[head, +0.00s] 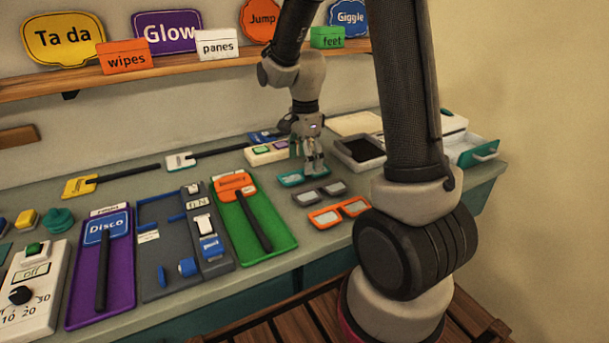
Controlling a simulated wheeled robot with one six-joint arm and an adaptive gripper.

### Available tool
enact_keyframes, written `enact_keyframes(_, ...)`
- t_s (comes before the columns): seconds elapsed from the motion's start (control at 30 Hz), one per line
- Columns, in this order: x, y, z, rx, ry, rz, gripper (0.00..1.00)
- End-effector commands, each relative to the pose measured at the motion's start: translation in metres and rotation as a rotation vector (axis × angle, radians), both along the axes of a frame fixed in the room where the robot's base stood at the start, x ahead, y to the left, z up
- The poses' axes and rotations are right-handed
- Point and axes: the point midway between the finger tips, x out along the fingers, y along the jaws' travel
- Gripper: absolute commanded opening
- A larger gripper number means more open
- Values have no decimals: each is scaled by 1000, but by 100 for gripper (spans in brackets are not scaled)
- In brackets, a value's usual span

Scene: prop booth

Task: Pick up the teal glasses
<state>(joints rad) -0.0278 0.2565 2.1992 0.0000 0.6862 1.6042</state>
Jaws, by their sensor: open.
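The teal glasses (291,181) lie on the counter, behind a grey pair (320,193) and an orange pair (339,211). My gripper (307,168) points down over the teal glasses, with its fingers at or just above their right part. It is open, and no glasses are lifted. The fingers and hand hide part of the teal frame. I cannot tell whether the fingers touch it or straddle it.
A green tray (279,238) with an orange paddle sign lies left of the glasses. A dark open box (358,152) and a teal-edged drawer (480,152) are at the right. A shelf (170,66) with signs runs above.

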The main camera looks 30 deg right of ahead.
Motion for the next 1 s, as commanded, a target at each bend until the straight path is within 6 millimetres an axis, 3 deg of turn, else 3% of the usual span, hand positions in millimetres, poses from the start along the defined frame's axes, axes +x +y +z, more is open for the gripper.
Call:
enact_keyframes(0.2,-3,1,-32,0,3,1,73)
enact_keyframes(0.47,-2,1,-36,0,-1,2,73)
enact_keyframes(0.5,-2,1,-36,0,-1,2,71)
enact_keyframes(0.77,-2,1,-36,0,-1,2,26)
enact_keyframes(1.0,-2,1,-36,0,-1,2,25)
